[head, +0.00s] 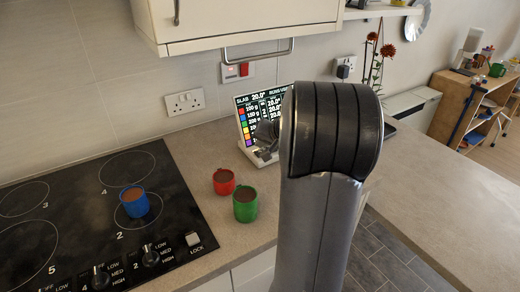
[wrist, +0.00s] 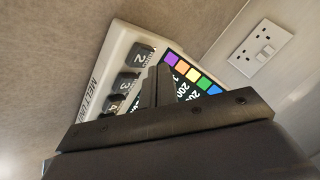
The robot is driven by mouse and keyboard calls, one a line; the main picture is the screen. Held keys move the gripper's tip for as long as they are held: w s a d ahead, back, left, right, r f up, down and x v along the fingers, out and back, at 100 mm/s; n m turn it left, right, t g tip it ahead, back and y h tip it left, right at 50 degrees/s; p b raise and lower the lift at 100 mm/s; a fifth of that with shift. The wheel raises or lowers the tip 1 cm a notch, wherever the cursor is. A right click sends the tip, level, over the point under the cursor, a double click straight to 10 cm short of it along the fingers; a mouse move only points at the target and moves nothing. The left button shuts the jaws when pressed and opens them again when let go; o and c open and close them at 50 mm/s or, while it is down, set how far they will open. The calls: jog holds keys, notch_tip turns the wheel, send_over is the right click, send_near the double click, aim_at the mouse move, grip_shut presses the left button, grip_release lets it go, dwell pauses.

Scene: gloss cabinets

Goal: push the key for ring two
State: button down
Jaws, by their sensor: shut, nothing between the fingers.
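A white unit with a lit screen (head: 250,108) stands on the worktop by the wall, partly hidden behind my arm. In the wrist view its grey keys show: the key marked 2 (wrist: 143,54), then the key marked 3 (wrist: 125,82), and one marked 4 partly covered. My gripper (wrist: 160,70) is shut and empty. Its tips appear just right of key 2, between the keys and the screen; I cannot tell whether they touch. On the black hob (head: 70,190), a blue mug (head: 135,203) stands on the ring marked 2.
A red mug (head: 224,182) and a green mug (head: 245,206) with brown contents stand on the worktop between hob and unit. A wall cabinet (head: 240,22) with a bar handle hangs above. A double socket (wrist: 256,50) is on the wall. The right worktop (head: 450,210) is clear.

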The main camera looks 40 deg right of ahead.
jog(key=shift+r, duration=0.15)
notch_tip(320, 180, up, 6)
jog(key=p, duration=0.3)
jog(key=shift+p, duration=0.3)
jog(key=shift+d, duration=0.1)
